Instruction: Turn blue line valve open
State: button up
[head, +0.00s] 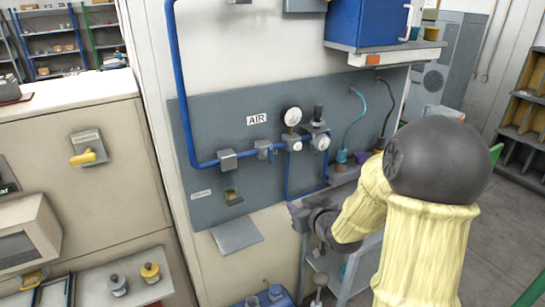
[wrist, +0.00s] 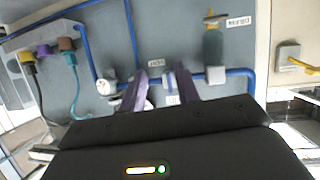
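The blue line (head: 205,163) runs down and across a grey wall panel; its valve (head: 264,149), with a small blue handle, sits on the horizontal run below the AIR label. In the wrist view, turned about upside down, the blue pipe (wrist: 240,72) crosses ahead of my gripper (wrist: 160,72). Its two purple fingers are apart, with part of the pipe showing between them. In the head view my gripper (head: 297,211) is low in front of the panel, partly hidden by my arm.
A pressure gauge (head: 292,116) and regulator (head: 320,142) are right of the valve. Teal (head: 357,119) and black hoses hang further right. A blue box (head: 369,23) sits on a shelf above. A yellow-handled switch (head: 86,156) is on the left cabinet.

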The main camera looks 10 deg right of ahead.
aim_at(272, 156)
jog(key=r+t+y, duration=0.1)
jog(key=w+d+r+t+y, duration=0.1)
jog(key=r, duration=0.1)
jog(key=r+t+y, duration=0.1)
jog(key=r, duration=0.1)
jog(key=shift+w+d+n+t, duration=0.3)
jog(key=shift+w+n+t, duration=0.05)
jog(key=shift+n+t, duration=0.05)
jog(key=shift+s+r, duration=0.1)
jog(key=p+x, duration=0.6)
jog(key=x, duration=1.1)
jog(key=shift+p, duration=0.4)
jog(key=shift+w+a, duration=0.15)
jog(key=shift+w, duration=0.15)
grip_shut()
